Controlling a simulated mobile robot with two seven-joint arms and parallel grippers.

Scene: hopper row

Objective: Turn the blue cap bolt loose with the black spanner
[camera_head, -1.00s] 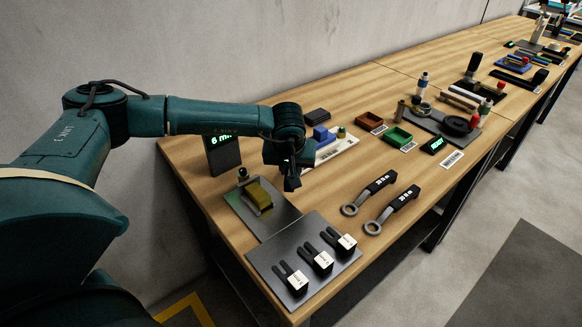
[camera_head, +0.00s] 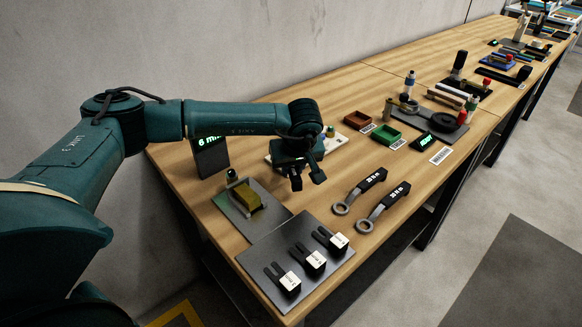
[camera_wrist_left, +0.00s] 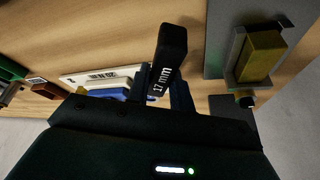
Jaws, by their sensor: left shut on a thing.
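My left gripper (camera_head: 305,178) hangs above the bench, right of the yellow block, with its fingers pointing down. In the left wrist view it is shut on a black bar marked 17 mm (camera_wrist_left: 168,55), which looks like the handle of the black spanner. The far end of this spanner is hidden. I cannot clearly make out the blue cap bolt. Blue parts (camera_wrist_left: 112,91) show beside a white labelled board (camera_wrist_left: 78,78) in the left wrist view, partly hidden by the gripper. My right gripper is not in view.
Two ring spanners with black handles (camera_head: 371,180) (camera_head: 396,193) lie right of the gripper. A yellow block (camera_head: 244,197) sits on a grey plate. A front plate (camera_head: 258,262) holds several forked black pieces. Red and green trays (camera_head: 357,120) (camera_head: 386,135) stand farther back.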

